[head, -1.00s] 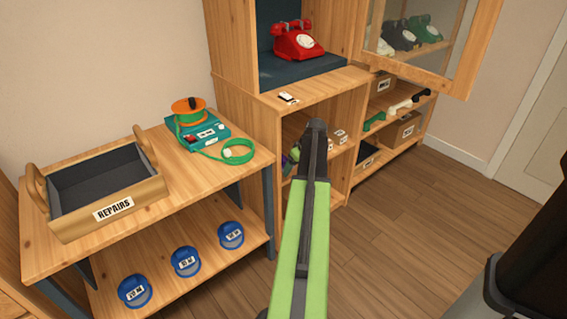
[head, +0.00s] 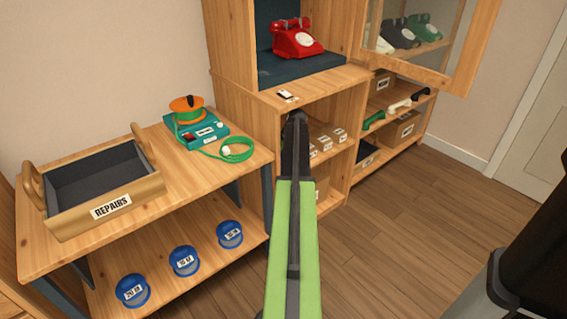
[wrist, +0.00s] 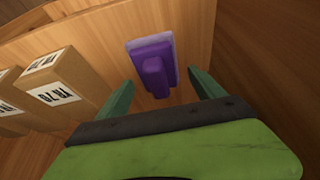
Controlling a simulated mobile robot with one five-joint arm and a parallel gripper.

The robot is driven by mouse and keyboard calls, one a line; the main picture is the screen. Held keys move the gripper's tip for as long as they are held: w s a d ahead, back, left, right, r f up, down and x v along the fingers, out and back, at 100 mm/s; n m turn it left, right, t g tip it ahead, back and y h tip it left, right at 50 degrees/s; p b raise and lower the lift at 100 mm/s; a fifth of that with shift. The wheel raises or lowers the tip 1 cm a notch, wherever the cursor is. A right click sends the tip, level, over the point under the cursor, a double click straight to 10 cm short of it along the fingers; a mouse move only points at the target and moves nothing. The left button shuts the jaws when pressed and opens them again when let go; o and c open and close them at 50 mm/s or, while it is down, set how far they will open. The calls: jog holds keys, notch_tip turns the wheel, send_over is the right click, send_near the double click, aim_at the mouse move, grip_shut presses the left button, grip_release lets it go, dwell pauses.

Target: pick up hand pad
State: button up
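The hand pad, a purple block with a raised purple grip and a paler base (wrist: 153,65), lies on a wooden shelf surface in the wrist view. My gripper (wrist: 160,80) is open, with one green finger to the left of the pad and one to the right. The fingers look apart from the pad, and nothing is held. In the head view, my green and black arm (head: 295,220) reaches into the open cabinet (head: 335,90); the gripper's fingers and the pad are hidden there.
Labelled cardboard boxes (wrist: 52,75) stand left of the pad. A red dial phone (head: 297,40) sits in the compartment above. A small item (head: 287,95) lies on the cabinet top. At left, a bench holds a repairs tray (head: 100,190) and a teal device (head: 195,130).

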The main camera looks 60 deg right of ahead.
jog(key=c, duration=1.5)
jog(key=shift+o, duration=0.2)
jog(key=shift+r+p, duration=0.5)
jog(key=s+a, duration=0.2)
jog(key=s, duration=0.6)
jog(key=s+a, duration=0.3)
jog(key=s, duration=0.6)
jog(key=shift+s+a+f, duration=0.15)
jog(key=shift+a+f, duration=0.05)
jog(key=shift+a, duration=0.1)
jog(key=o, duration=0.9)
jog(key=c, duration=0.6)
jog(key=shift+s, duration=0.1)
